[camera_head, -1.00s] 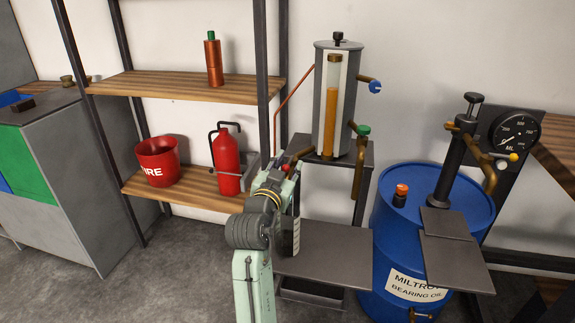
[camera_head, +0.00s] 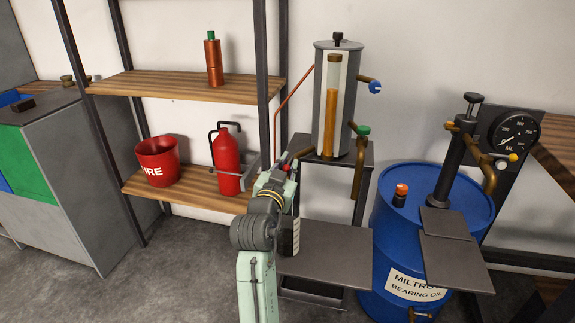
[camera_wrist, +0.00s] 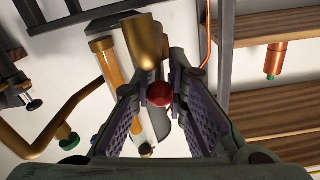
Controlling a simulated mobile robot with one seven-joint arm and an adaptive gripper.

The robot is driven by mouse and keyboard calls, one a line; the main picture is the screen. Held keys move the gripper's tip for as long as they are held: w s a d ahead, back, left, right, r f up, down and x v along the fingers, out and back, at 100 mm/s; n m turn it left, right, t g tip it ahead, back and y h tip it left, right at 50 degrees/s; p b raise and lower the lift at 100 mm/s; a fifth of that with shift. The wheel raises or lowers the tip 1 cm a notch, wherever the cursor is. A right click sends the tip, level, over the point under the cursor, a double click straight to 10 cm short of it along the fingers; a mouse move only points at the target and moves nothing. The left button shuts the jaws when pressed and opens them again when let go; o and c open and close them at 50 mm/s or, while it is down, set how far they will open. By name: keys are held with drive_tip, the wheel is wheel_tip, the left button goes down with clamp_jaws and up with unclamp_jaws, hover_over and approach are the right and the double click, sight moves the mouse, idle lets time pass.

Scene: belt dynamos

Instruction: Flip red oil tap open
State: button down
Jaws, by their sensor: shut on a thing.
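The red oil tap (camera_wrist: 160,94) shows as a round red knob between my fingertips in the wrist view. My gripper (camera_wrist: 159,88) is shut on it, with one purple-padded finger on each side. A brass spout or pipe (camera_wrist: 146,42) lies just beyond the knob. In the head view a bit of the red tap (camera_head: 284,167) shows by my gripper (camera_head: 290,163), left of the grey oil cylinder (camera_head: 324,105) with its amber sight glass (camera_head: 331,110). My wrist hides most of the tap there, so its handle angle is unclear.
A dark-marked container (camera_head: 290,236) stands partly behind my arm on the grey shelf (camera_head: 325,255). A green tap (camera_head: 363,130) and a blue tap (camera_head: 375,87) sit right of the cylinder. A fire extinguisher (camera_head: 227,160) is close on the left, a blue drum (camera_head: 385,235) right.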

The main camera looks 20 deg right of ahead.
drive_tip(key=shift+d+n+y, duration=0.1)
drive_tip(key=shift+n+y, duration=0.2)
drive_tip(key=shift+y, duration=0.1)
drive_tip(key=c, duration=1.6)
unclamp_jaws()
drive_tip(key=shift+s, duration=0.1)
drive_tip(key=v, duration=1.2)
drive_tip(key=shift+f, duration=0.2)
